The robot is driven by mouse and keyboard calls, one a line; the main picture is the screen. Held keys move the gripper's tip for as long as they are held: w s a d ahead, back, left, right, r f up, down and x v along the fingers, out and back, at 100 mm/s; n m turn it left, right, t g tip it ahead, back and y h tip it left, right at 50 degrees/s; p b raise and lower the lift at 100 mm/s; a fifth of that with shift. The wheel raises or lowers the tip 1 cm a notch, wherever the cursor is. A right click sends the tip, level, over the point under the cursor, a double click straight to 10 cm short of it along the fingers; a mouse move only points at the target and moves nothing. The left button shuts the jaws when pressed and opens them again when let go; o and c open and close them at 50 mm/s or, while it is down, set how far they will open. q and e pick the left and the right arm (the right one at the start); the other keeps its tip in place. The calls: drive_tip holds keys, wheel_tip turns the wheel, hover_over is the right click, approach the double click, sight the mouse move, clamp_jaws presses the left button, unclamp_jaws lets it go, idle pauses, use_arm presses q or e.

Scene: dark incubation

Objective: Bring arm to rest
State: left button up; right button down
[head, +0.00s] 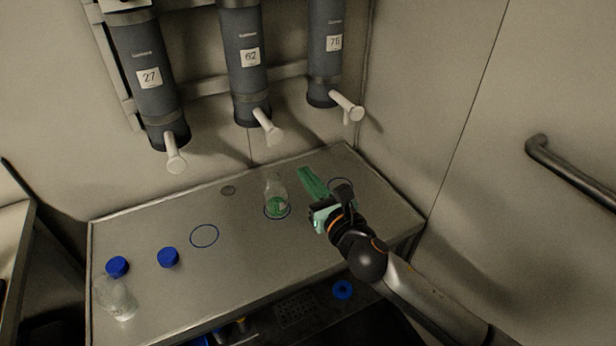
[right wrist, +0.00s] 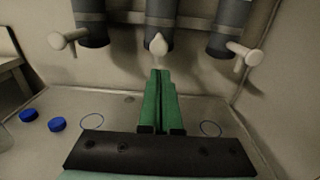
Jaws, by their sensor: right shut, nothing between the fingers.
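My right arm comes in from the lower right in the head view. Its gripper (head: 312,183) is over the right part of the metal table, just right of a flask (head: 275,190) with green content. The green fingers are together with nothing between them; they also show in the right wrist view (right wrist: 158,88), pointing at the wall of dispensers. The flask stands upright on a blue ring mark in the head view. My left gripper is not in view.
Dispensers labelled 27 (head: 150,90), 62 (head: 245,60) and 76 (head: 325,50) hang above the table (head: 245,275). Two blue caps (head: 117,267) (head: 168,257) and a clear flask (head: 118,300) are at the left. An empty blue ring (head: 204,236) lies between. A door handle (head: 565,165) is at the right.

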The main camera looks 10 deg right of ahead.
idle(0.4)
drive_tip(key=s+d+f+m+g+h, duration=0.1)
drive_tip(key=s+d+f+m+g, duration=0.1)
drive_tip(key=s+f+m, duration=0.55)
drive_tip(key=s+d+f+m+g+h, duration=0.1)
drive_tip(key=s+d+f+m+g, duration=0.15)
drive_tip(key=f+m, duration=0.85)
drive_tip(key=s+d+f+m+g, duration=0.1)
drive_tip(key=s+d+f+m, duration=0.1)
drive_tip(key=s+f+m, duration=0.3)
drive_tip(key=s+d+f+m+g+h, duration=0.1)
drive_tip(key=s+f+m, duration=0.4)
drive_tip(key=s+m, duration=0.7)
drive_tip(key=shift+s+d+f+m+g, duration=0.15)
drive_tip(key=shift+s+d+m+g, duration=0.35)
drive_tip(key=shift+d+m, duration=0.55)
